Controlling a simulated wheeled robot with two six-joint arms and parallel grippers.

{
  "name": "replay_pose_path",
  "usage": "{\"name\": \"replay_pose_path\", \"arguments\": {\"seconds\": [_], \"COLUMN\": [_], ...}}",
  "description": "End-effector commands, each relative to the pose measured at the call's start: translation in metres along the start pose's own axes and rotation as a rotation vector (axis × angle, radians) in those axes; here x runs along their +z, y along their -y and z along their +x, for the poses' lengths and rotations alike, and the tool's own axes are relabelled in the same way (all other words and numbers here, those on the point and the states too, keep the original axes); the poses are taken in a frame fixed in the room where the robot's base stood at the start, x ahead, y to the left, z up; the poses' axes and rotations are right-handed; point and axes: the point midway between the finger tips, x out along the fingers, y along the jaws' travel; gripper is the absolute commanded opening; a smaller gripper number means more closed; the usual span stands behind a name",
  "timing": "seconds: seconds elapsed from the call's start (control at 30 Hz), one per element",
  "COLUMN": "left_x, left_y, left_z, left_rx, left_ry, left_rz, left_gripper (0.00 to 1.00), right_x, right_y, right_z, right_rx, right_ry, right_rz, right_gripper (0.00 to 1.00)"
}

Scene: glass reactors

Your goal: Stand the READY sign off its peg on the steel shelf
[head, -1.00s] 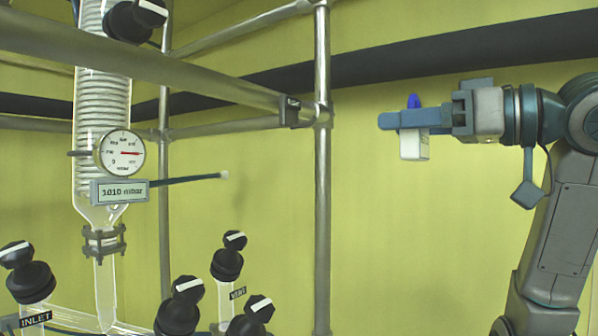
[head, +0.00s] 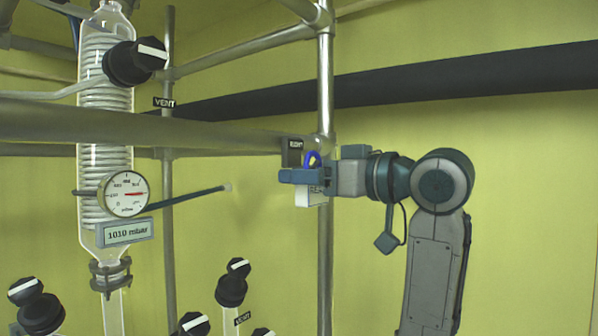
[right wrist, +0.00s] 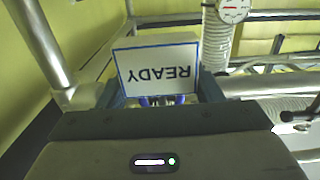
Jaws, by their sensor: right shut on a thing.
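My right gripper (head: 305,178) is shut on the READY sign, a small white plate whose lower part (head: 309,197) shows below the fingers in the head view. A blue loop (head: 312,158) sticks up above the fingers. In the right wrist view the sign (right wrist: 158,68) shows its blue border and the word READY upside down between the fingers (right wrist: 160,98). The gripper is beside a small dark labelled block (head: 293,150) on the steel frame; I cannot tell whether they touch. No peg can be made out clearly, and I see no steel shelf. My left gripper is out of view.
A steel post (head: 325,85) and a horizontal rail (head: 140,125) stand close to my right gripper. A glass condenser (head: 105,165) with a round gauge (head: 124,193) and black valve knobs (head: 232,285) is at left. A dark pipe (head: 480,80) crosses the yellow wall.

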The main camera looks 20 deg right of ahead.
Motion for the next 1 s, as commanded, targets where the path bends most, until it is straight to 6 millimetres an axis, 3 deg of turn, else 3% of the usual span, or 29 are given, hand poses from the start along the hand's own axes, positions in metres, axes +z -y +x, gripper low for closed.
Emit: {"name": "replay_pose_path", "arguments": {"seconds": [0.1,0.3,0.7,0.73,0.8,1.0], "left_x": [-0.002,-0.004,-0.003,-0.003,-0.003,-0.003], "left_y": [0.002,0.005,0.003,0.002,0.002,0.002], "left_z": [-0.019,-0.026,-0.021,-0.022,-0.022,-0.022], "left_rx": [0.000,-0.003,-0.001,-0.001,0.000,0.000], "left_ry": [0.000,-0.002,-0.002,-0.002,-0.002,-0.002], "left_rz": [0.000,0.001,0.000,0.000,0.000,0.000], "left_gripper": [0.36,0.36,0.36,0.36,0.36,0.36], "right_x": [-0.005,0.009,0.016,0.014,0.014,0.014], "right_y": [0.002,0.000,0.000,0.000,0.000,0.000], "right_z": [0.026,0.022,0.021,0.021,0.021,0.021], "right_rx": [-0.006,0.000,0.000,0.000,0.000,0.000], "right_ry": [0.004,0.001,0.001,0.001,0.001,0.001], "right_rz": [0.006,0.000,0.001,0.000,0.001,0.001], "right_gripper": [0.37,0.37,0.37,0.65,0.79,0.81]}}
